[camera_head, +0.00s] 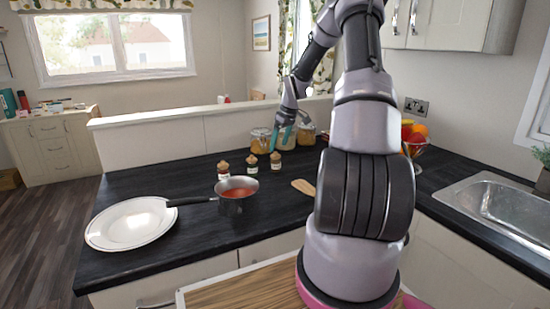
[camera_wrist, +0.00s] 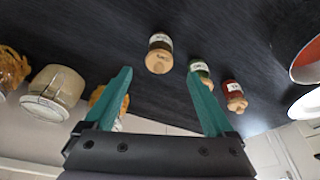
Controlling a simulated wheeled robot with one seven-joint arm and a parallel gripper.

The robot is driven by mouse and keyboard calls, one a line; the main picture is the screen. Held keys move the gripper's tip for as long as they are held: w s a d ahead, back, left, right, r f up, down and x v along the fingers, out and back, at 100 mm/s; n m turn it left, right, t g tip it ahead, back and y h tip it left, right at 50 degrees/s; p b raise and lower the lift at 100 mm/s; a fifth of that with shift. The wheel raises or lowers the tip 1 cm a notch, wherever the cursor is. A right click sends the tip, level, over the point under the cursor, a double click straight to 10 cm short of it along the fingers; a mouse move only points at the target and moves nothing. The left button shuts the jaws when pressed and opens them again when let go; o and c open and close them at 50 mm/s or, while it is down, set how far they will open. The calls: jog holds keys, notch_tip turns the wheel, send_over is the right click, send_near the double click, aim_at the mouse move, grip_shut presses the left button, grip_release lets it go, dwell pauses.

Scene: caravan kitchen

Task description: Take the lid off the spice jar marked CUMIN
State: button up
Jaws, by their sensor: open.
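Three small spice jars with light brown lids stand in a row on the dark worktop: a left one (camera_head: 223,169) with red-brown contents, a middle one (camera_head: 252,165) and a right one (camera_head: 276,161). All three lids are on. The jars also show in the wrist view: the red one (camera_wrist: 234,97), the green one (camera_wrist: 201,70) and the brown one (camera_wrist: 158,50). Their labels are too small to read, so I cannot tell which is CUMIN. My gripper (camera_head: 281,139) is open and empty, with teal fingers (camera_wrist: 165,98), above and just behind the right jar.
Larger glass jars (camera_head: 261,141) stand behind, near the low wall. A saucepan (camera_head: 237,201) with red contents stands in front of the small jars, its handle over a white plate (camera_head: 130,224). A wooden utensil (camera_head: 303,187) lies to the right. A fruit bowl (camera_head: 414,148) and sink (camera_head: 495,205) are further right.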

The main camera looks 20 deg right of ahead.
aim_at(276, 152)
jog(key=x, duration=0.4)
jog(key=shift+w+f, duration=0.25)
jog(key=shift+f, duration=0.1)
jog(key=shift+r, duration=0.1)
jog(key=c, duration=1.4)
